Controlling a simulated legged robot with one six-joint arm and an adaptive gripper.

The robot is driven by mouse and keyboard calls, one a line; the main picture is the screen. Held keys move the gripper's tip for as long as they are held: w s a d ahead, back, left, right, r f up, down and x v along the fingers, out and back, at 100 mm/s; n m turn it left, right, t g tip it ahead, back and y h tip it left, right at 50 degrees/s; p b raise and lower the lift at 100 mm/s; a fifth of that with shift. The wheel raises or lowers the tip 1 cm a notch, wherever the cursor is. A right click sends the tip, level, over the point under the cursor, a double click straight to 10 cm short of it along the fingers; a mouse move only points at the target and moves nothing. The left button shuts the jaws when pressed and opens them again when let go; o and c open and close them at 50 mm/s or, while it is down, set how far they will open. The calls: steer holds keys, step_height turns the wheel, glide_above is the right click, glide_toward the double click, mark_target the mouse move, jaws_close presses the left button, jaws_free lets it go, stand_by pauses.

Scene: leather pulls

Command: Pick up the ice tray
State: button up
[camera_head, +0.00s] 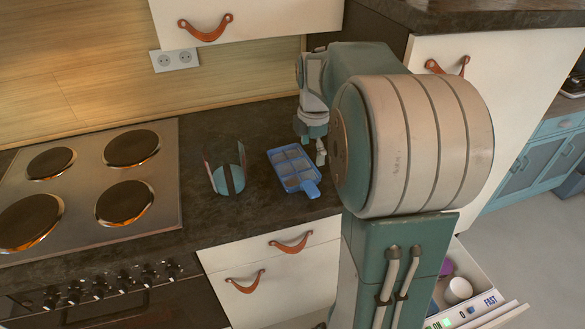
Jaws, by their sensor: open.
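The blue ice tray (293,168) lies on the dark countertop, with its short handle toward the front edge. Its several compartments are pale blue-grey. My gripper (319,157) is just right of the tray, pointing down near the tray's right side. It is open, and nothing shows between its fingers. Whether the fingers touch the tray cannot be told from this view. My own arm hides the counter to the right of the gripper.
A clear container with a teal part and a dark stripe (228,178) stands left of the tray. A stove (84,188) with dark burners is further left. Drawers with leather pulls (291,242) are below. An open drawer (480,296) at lower right holds a white cup (458,290).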

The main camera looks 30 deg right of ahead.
glide_above(311, 186)
steer(key=f, duration=0.4)
steer(key=shift+w+a+f, duration=0.15)
steer(key=shift+a+f, duration=0.15)
steer(key=shift+a, duration=0.05)
steer(key=shift+d+f, duration=0.35)
steer(key=shift+f, duration=0.3)
step_height(311, 186, down, 4)
steer(key=shift+f, duration=0.25)
steer(key=shift+a+f, duration=0.1)
steer(key=shift+f, duration=0.1)
steer(key=c, duration=1.1)
